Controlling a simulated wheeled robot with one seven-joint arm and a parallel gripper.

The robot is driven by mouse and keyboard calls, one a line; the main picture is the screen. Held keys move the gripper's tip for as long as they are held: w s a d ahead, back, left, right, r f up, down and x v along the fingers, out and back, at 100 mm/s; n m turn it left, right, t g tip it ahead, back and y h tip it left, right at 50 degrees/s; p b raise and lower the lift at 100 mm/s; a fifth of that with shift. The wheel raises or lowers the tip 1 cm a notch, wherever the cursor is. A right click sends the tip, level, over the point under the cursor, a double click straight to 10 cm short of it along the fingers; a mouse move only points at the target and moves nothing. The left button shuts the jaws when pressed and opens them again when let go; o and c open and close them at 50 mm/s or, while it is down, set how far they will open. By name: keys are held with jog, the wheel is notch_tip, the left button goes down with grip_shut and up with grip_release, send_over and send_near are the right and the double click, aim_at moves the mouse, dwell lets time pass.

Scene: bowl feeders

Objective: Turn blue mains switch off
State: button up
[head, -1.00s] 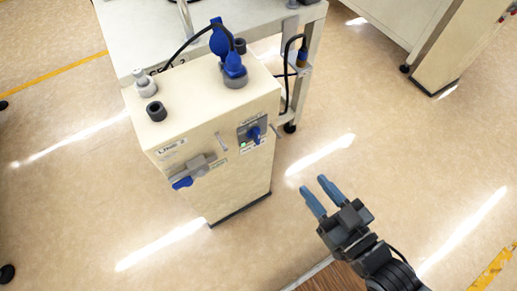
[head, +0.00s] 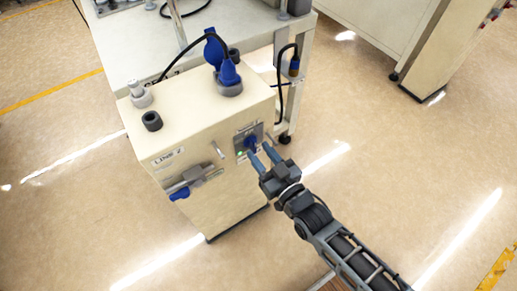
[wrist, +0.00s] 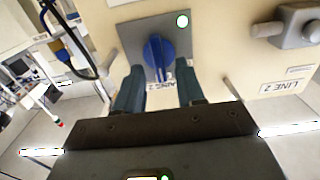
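The blue mains switch (head: 250,142) is a rotary knob on a grey plate on the front of the cream cabinet (head: 235,185). In the wrist view the blue knob (wrist: 158,52) stands about upright on its plate, with a small bright lamp at the plate's upper right. My gripper (head: 258,150) is at the cabinet front, close to the switch. In the wrist view my gripper (wrist: 159,72) is open, with one blue finger on each side of the knob's lower end. Gaps show between knob and fingers; I cannot tell how far the tips reach around it.
A grey handle fitting with a blue end (head: 180,193) is on the cabinet front to the left. Blue plugs (head: 229,75) and a black cable are on top. A white table (head: 140,50) stands behind.

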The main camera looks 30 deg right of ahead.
jog(key=shift+w, duration=0.8)
jog(key=shift+c, duration=0.4)
grip_shut()
